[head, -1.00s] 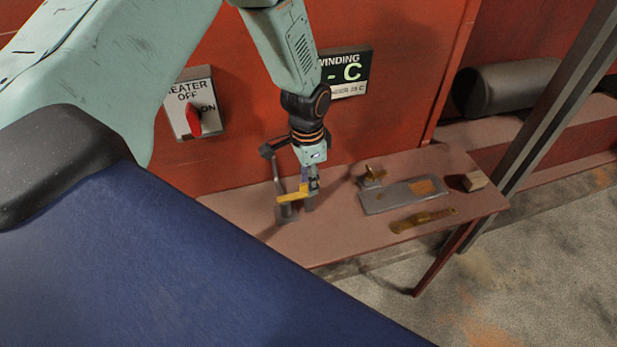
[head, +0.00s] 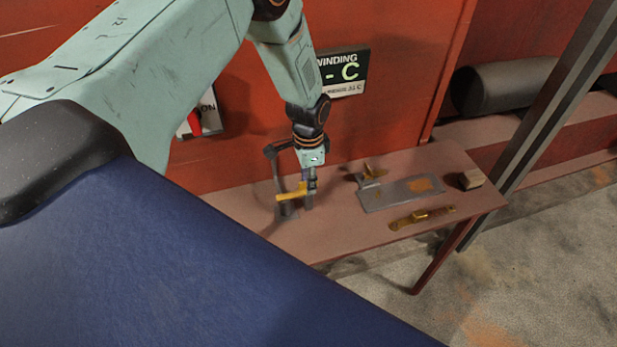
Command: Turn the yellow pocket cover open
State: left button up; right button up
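A yellow bar-like piece (head: 291,194), which may be the pocket cover, shows at a grey upright fixture (head: 286,212) on the left part of the brown bench. My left gripper (head: 309,204) points down right beside this piece, at its right end. The fingers are small and partly overlap the yellow piece, so I cannot tell whether they touch or hold it. My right gripper is not in view.
The brown bench (head: 330,240) runs along a red wall. A winding display (head: 343,73) and a heater switch (head: 194,122), partly behind my arm, are on the wall.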

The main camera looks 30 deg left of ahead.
pick_arm(q)
jog(key=shift+a, duration=0.1)
jog(key=shift+w+f, duration=0.1)
jog(key=shift+c, duration=1.4)
grip_shut()
